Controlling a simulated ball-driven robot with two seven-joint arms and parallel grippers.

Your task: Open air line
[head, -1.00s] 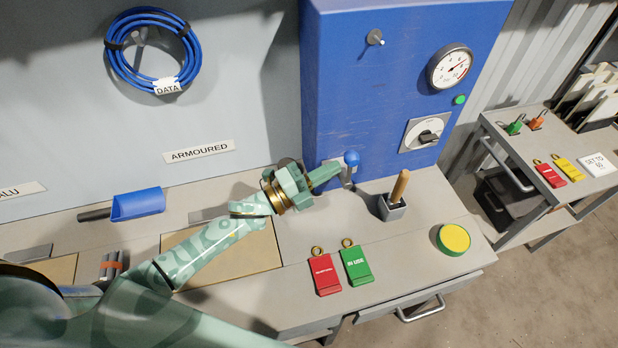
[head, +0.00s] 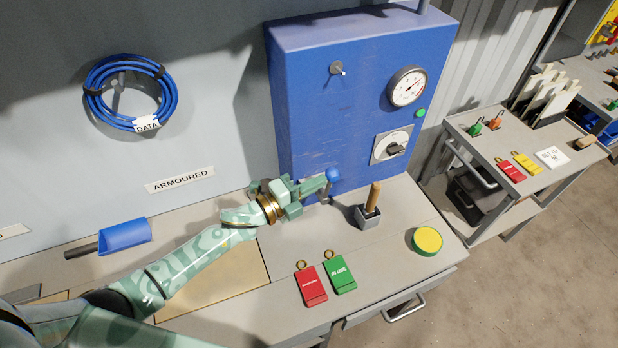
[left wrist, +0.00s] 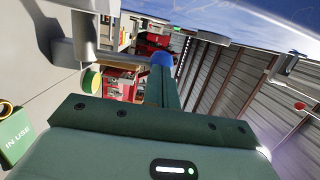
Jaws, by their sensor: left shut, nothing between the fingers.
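A lever with a round blue knob (head: 333,174) stands at the lower front of the blue cabinet (head: 340,110), above the bench. My left gripper (head: 322,184) is shut and empty, its fingertips right beside the knob and lever on their left side. In the left wrist view the blue knob (left wrist: 162,60) shows just beyond the tips of my green fingers (left wrist: 163,86). I cannot tell whether they touch. A grey pipe fitting (left wrist: 85,42) shows at upper left there. The cabinet carries a round gauge (head: 407,87), a green lamp (head: 420,113) and a rotary switch (head: 392,146). My right gripper is not in view.
A wooden handle in a grey block (head: 367,212), a red tag (head: 311,286), a green tag (head: 340,272) and a yellow button (head: 427,241) are on the bench right of my left arm. A blue scoop (head: 124,236) lies at left. A side cart (head: 500,150) stands right.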

